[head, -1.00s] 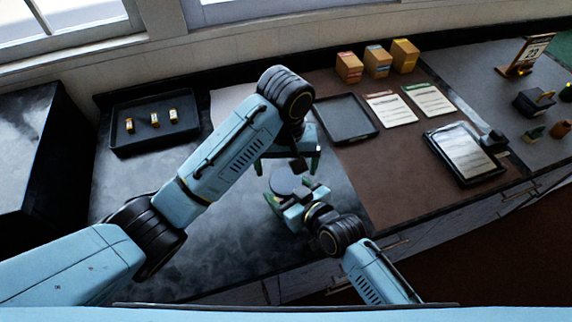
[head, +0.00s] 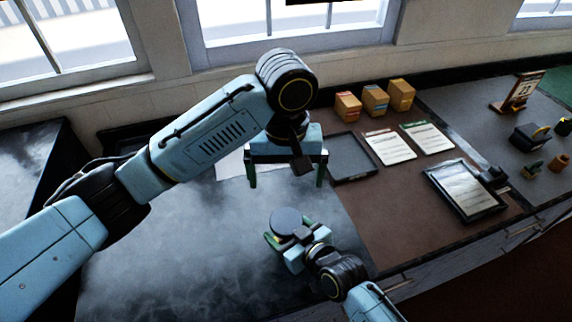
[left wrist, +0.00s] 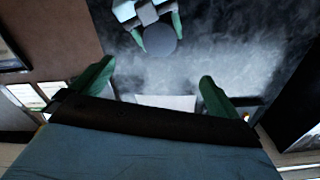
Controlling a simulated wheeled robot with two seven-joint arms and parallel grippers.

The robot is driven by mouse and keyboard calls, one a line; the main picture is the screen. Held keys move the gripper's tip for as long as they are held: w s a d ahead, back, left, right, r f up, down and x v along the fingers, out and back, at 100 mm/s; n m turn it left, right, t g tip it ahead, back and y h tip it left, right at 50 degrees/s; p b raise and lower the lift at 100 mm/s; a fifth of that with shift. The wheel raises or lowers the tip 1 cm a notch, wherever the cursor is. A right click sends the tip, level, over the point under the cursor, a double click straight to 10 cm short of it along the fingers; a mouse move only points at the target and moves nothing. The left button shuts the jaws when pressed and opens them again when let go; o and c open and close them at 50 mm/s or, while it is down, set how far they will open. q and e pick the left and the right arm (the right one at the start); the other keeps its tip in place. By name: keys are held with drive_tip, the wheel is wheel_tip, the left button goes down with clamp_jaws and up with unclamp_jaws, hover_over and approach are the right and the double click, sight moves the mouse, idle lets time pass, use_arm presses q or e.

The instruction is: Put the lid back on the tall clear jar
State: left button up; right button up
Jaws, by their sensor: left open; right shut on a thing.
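A round, flat grey disc (head: 286,220), which looks like the lid, sits between the green fingers of my right gripper (head: 289,232), which is shut on it or on something under it. The disc also shows from above in the left wrist view (left wrist: 160,41). I cannot make out the clear jar; whether it stands under the disc is hidden. My left gripper (head: 286,184) is open and empty, farther back on the counter side and apart from the disc. Its two green fingers also show spread in the left wrist view (left wrist: 156,72).
A white sheet (head: 232,164) lies behind my left arm. An empty dark tray (head: 352,158), two printed sheets (head: 389,147), several small boxes (head: 375,100) and a tablet-like framed panel (head: 463,188) are to the right. The dark counter at front left (head: 180,260) is clear.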

use_arm(q)
drive_tip(key=shift+r, duration=1.1)
use_arm(e)
drive_tip(key=o, duration=2)
drive_tip(key=shift+c, duration=0.2)
drive_tip(key=shift+s+d, duration=0.1)
use_arm(q)
drive_tip(key=shift+r, duration=0.1)
use_arm(e)
drive_tip(key=v, duration=1.3)
drive_tip(key=shift+d, duration=0.1)
